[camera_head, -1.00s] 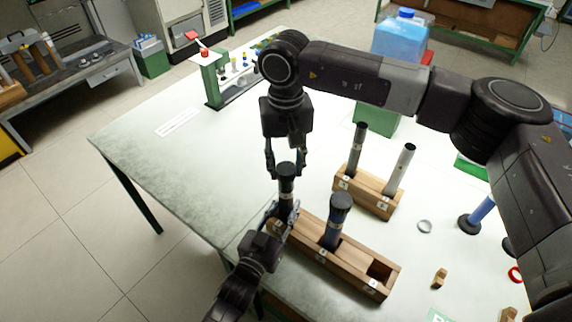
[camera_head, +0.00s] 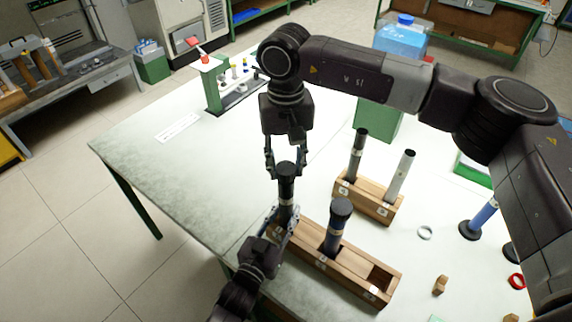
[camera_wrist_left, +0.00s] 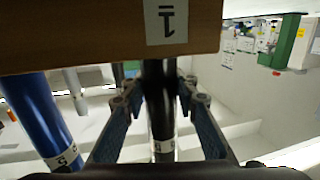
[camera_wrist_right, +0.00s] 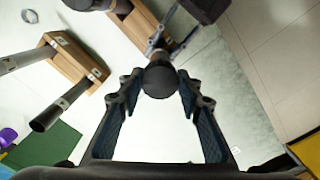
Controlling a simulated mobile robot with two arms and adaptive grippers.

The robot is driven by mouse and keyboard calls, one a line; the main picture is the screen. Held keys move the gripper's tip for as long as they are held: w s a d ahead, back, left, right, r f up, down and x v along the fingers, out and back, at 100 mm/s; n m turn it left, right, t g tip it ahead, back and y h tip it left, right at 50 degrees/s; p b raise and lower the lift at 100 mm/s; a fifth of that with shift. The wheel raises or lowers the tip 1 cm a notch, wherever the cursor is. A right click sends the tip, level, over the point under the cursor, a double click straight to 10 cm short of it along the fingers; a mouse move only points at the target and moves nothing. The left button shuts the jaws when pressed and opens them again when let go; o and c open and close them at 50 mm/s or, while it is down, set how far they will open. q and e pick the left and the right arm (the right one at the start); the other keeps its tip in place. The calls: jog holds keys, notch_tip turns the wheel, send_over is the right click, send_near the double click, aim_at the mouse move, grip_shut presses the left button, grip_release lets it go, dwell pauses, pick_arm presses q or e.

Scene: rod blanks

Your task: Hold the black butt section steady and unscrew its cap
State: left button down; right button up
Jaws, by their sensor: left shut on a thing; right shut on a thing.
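The black butt section (camera_wrist_left: 160,110) stands upright in the slot at the left end of the front wooden block (camera_head: 345,265). My left gripper (camera_head: 284,212) is shut around its body just above the block. In the left wrist view the two fingers lie on either side of the black tube. The dark cap (camera_head: 286,170) tops the section. My right gripper (camera_head: 285,172) comes down from above and is shut on the cap. In the right wrist view the round cap top (camera_wrist_right: 160,80) shows between the fingertips. The joint between cap and body is mostly hidden.
A blue section (camera_head: 337,228) with a dark cap stands in the same block; its right slot is empty. A second wooden block (camera_head: 368,198) behind holds a dark tube (camera_head: 357,152) and a grey tube (camera_head: 400,175). A grey ring (camera_head: 425,232) lies to the right. The table's left side is mostly clear.

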aim_at(286, 168)
jog(key=shift+r, duration=2)
pick_arm(q)
jog(key=c, duration=1.5)
grip_release()
jog(key=shift+o, duration=0.2)
jog(key=v, duration=1.2)
